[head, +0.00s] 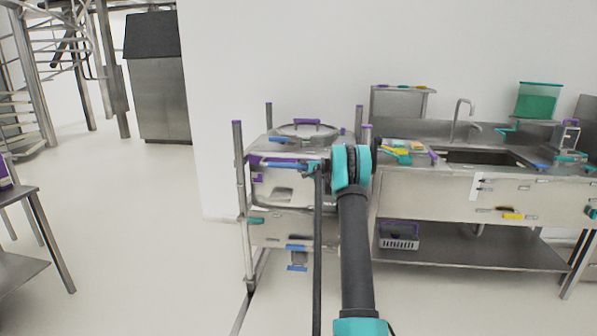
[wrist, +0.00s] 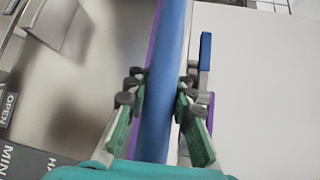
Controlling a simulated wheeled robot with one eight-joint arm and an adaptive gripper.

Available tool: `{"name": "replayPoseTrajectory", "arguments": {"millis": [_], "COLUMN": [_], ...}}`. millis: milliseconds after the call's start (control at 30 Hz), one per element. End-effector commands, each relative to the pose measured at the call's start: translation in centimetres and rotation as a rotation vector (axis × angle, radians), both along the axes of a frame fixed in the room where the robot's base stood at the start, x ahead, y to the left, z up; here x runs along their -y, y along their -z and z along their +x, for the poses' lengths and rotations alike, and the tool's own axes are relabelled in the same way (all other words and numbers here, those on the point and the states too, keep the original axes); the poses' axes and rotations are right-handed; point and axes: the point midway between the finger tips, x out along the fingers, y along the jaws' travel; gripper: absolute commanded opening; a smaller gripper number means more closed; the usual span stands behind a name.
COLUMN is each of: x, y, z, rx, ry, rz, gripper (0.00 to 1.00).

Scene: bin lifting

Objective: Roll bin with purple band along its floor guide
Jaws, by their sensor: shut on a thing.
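The bin (head: 288,190) is a metal vessel with a round lid in an upright tubular frame, in the middle of the head view. A purple band (head: 256,161) shows at its upper left front, beside a blue bar (head: 287,165). In the wrist view the blue bar (wrist: 165,70) runs lengthwise between my fingers, with a purple strip (wrist: 153,45) along its left edge. My gripper (wrist: 161,80) is shut on the blue bar. In the head view my arm hides part of the bin's right side. A dark floor guide line (head: 240,314) runs from below the frame toward me.
A steel sink counter (head: 450,195) stands close to the right of the bin, with a grey basket (head: 399,236) on its lower shelf. A steel table (head: 17,200) is at the left edge. The floor (head: 150,240) left of the bin is open. A white wall is behind.

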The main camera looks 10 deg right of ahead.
Motion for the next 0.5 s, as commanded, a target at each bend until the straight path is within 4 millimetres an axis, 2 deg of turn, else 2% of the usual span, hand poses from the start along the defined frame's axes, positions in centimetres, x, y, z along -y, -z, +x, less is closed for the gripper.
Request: {"name": "replayPoseTrajectory", "arguments": {"millis": [33,200,500], "x": [1.0,1.7,2.2], "y": [-0.3,-0.3,-0.3], "z": [0.6,2.3,3.5], "rx": [0.001,0.002,0.002], "ry": [0.01,0.009,0.008], "rz": [0.003,0.004,0.004], "gripper": [0.0,0.0,0.0]}}
